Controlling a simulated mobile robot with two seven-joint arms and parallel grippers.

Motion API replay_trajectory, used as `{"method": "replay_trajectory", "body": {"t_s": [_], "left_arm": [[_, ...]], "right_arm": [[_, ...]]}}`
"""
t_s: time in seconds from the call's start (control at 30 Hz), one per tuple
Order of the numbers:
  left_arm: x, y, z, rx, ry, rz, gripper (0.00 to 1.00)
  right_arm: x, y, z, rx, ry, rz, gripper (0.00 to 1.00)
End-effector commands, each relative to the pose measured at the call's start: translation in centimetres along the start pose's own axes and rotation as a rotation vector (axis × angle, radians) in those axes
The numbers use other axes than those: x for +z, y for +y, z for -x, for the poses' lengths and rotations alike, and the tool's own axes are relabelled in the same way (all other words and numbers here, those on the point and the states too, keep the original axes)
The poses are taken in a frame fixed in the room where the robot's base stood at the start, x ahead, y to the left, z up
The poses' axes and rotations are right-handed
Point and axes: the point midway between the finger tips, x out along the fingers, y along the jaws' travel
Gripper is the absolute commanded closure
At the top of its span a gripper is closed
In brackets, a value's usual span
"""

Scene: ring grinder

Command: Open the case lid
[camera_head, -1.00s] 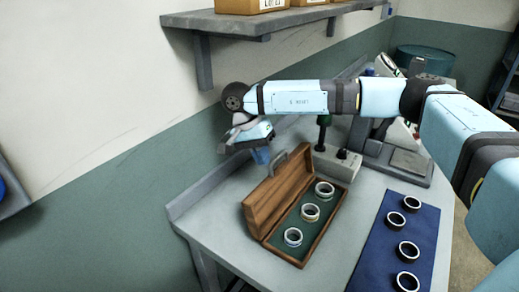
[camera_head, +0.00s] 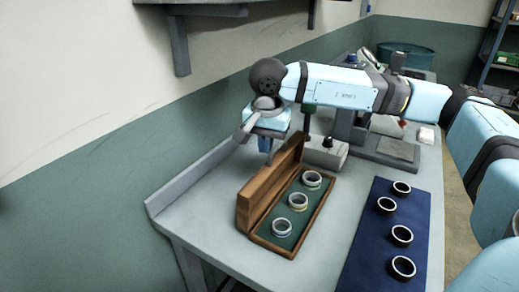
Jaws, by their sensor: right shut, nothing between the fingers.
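The wooden case (camera_head: 300,235) stands on the grey bench with its lid (camera_head: 268,184) raised, standing upright along its left edge. Inside, on green lining, sit three light metal rings (camera_head: 298,201) in a row. My right gripper (camera_head: 265,152) is behind the lid near its far end, pointing down, with its fingertips partly hidden. It is shut and holds nothing. I cannot tell if it touches the lid. My left gripper is not in view.
A blue mat (camera_head: 373,246) with several dark rings (camera_head: 401,236) lies to the right of the case. A grey machine with a base (camera_head: 385,150) and a small control box (camera_head: 325,153) stand behind. A wall shelf (camera_head: 208,11) hangs above left.

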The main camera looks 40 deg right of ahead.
Motion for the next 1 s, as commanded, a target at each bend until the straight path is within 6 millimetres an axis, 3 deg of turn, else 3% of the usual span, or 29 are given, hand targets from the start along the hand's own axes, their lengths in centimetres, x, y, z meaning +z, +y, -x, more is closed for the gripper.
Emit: {"method": "replay_trajectory", "body": {"t_s": [0.37, 0.73, 1.0], "left_arm": [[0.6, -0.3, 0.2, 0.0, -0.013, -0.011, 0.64], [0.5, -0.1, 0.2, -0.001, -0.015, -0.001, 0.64], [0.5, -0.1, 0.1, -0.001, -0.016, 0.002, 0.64]], "right_arm": [[0.0, -0.1, 0.6, 0.001, 0.0, 0.0, 1.0], [0.0, -0.1, 6.3, -0.001, 0.0, 0.001, 1.0], [0.0, -0.1, 7.7, 0.0, 0.0, 0.001, 1.0]]}}
